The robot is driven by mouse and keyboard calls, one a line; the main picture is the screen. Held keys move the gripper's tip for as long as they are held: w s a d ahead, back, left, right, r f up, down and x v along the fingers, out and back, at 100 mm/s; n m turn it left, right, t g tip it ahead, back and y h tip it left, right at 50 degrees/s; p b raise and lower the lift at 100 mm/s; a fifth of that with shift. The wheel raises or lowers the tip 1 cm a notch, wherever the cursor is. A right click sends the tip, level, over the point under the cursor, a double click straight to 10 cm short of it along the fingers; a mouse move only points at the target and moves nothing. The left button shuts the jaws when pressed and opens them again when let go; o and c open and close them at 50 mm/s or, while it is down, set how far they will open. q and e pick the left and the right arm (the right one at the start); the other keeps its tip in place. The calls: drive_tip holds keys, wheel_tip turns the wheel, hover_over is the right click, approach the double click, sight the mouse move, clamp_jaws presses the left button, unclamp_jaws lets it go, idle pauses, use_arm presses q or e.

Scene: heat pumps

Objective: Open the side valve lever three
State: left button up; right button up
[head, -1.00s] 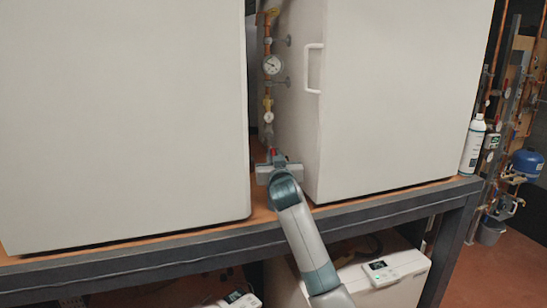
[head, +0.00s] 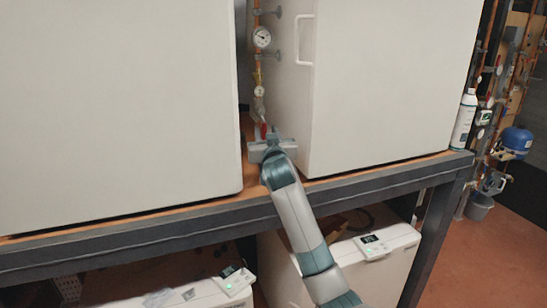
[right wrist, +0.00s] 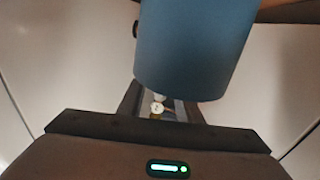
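A red valve lever (head: 263,129) sits low on the copper pipe (head: 257,55) in the gap between the two white cabinets. My right gripper (head: 268,143) has its grey body just below and in front of this lever, reaching into the gap. Its fingers are hidden behind its own body in the head view, so I cannot tell whether they touch the lever. The right wrist view shows its dark housing, with a small white round fitting (right wrist: 157,108) beyond. A large blue-grey cylinder covers the fingertip area there. My left gripper is not in view.
A white cabinet (head: 110,100) on the left and another (head: 395,85) on the right leave a narrow gap. A pressure gauge (head: 262,37) is higher on the pipe. A white bottle (head: 464,120) stands at the right end.

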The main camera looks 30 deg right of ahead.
drive_tip(key=b+v, duration=0.5)
drive_tip(key=v, duration=1)
drive_tip(key=shift+f, duration=0.1)
drive_tip(key=shift+c, duration=0.4)
drive_tip(key=shift+c, duration=1.3)
drive_tip(key=shift+d, duration=0.1)
drive_tip(key=shift+p, duration=0.3)
drive_tip(key=shift+s, duration=0.15)
